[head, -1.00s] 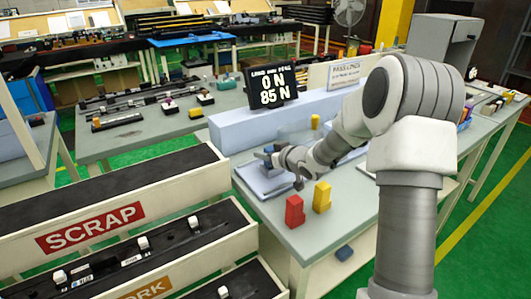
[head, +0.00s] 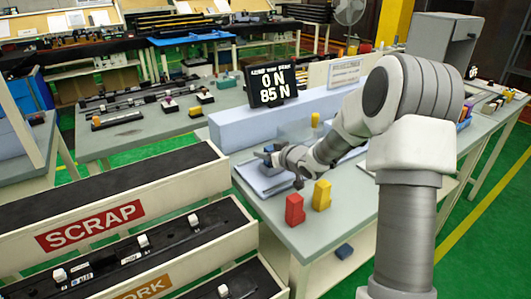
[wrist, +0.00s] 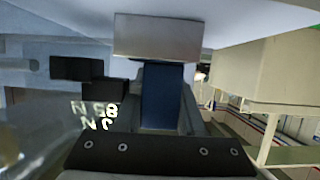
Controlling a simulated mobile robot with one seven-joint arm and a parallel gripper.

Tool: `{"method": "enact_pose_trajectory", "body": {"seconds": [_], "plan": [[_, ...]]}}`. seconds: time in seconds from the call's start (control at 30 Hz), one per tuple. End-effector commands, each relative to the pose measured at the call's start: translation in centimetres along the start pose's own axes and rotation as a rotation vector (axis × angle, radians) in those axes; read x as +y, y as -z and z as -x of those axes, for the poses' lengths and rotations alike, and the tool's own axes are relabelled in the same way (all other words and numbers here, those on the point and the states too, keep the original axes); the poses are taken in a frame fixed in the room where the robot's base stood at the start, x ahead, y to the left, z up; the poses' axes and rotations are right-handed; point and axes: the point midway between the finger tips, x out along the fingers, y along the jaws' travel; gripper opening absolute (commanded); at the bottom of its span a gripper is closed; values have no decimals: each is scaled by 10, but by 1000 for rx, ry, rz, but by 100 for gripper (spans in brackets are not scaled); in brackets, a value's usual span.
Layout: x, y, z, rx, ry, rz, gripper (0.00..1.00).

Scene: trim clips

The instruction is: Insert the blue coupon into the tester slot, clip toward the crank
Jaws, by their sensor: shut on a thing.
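My gripper (head: 270,157) is over the grey tester base (head: 262,183) at the left end of the bench. In the wrist view, my gripper (wrist: 161,75) is shut on the blue coupon (wrist: 162,98), which shows as a dark blue strip between the fingers. A pale grey block (wrist: 157,37) lies across the far end of the strip; I cannot tell whether it is the clip or a tester part. The long pale blue tester body (head: 235,132) stands behind, with a display (head: 270,84) reading 0 N and 85 N. I cannot make out the slot or the crank.
A red block (head: 294,209) and a yellow block (head: 322,195) stand on the bench in front of my gripper. The SCRAP rack (head: 92,226) is at the left, close to the bench. A blue piece (head: 344,252) shows below the bench's front edge.

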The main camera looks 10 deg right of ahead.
Motion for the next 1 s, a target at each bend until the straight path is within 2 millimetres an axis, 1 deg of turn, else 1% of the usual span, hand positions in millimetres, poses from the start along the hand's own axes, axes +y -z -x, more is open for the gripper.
{"method": "enact_pose_trajectory", "body": {"seconds": [0.17,0.2,0.37,0.63,0.73,0.87,0.97,1.0], "plan": [[0,-3,0,-5,0,-2,0],[0,-3,0,-5,0,-2,45],[0,-3,0,-5,0,-2,73],[0,-2,0,-4,0,-1,74],[0,3,2,-3,-1,-1,74],[1,20,9,-1,-2,0,74],[0,42,18,-1,-2,1,74],[8,43,26,-4,-6,-2,74]]}}
